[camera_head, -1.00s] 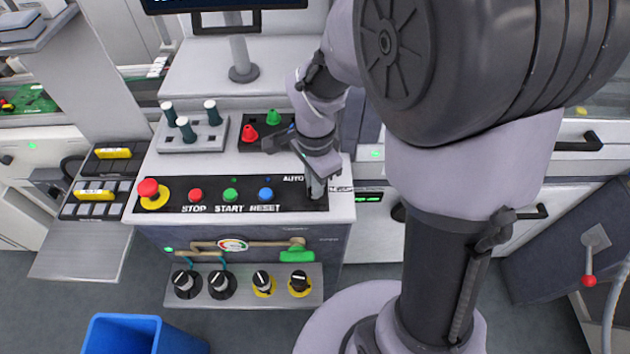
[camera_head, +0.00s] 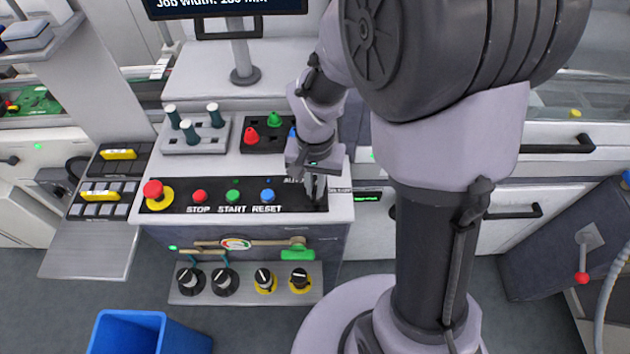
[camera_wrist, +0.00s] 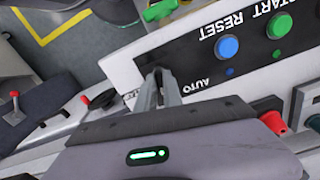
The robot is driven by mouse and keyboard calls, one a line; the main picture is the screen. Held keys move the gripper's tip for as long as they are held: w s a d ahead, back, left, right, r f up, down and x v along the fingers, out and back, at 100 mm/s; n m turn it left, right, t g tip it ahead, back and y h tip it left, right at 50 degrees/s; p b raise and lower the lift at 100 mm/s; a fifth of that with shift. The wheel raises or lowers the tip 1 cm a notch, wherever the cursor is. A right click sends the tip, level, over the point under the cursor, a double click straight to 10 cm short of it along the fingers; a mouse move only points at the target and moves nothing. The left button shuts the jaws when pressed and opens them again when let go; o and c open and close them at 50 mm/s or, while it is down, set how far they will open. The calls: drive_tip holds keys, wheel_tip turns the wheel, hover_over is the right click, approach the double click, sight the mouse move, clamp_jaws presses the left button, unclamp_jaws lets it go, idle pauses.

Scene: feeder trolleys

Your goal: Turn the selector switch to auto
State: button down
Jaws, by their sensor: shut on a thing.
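The black control panel (camera_head: 181,205) lies on the front of the white console. The AUTO label (camera_wrist: 187,80) is readable in the wrist view and partly hidden by my gripper in the head view. My gripper (camera_head: 316,198) points down at the panel's right end. In the wrist view my gripper (camera_wrist: 158,84) has its fingers shut on the selector switch, at the edge of the panel beside AUTO. The switch is mostly hidden between the fingers, so I cannot tell which way it points.
The panel's blue reset button (camera_head: 267,196), green start button (camera_head: 233,196), red stop button (camera_head: 199,196) and emergency stop (camera_head: 153,188) are left of my gripper. A rack with red and green knobs (camera_head: 251,137) stands behind. A blue bin (camera_head: 130,333) stands on the floor.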

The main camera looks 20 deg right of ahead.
sight(315, 188)
drive_tip(key=shift+n, duration=1)
drive_tip(key=shift+p, duration=0.3)
drive_tip(key=c, duration=1.5)
unclamp_jaws()
wheel_tip(315, 188, up, 18)
drive_tip(key=p, duration=0.6)
drive_tip(key=shift+f+p, duration=0.25)
drive_tip(key=shift+p, duration=0.05)
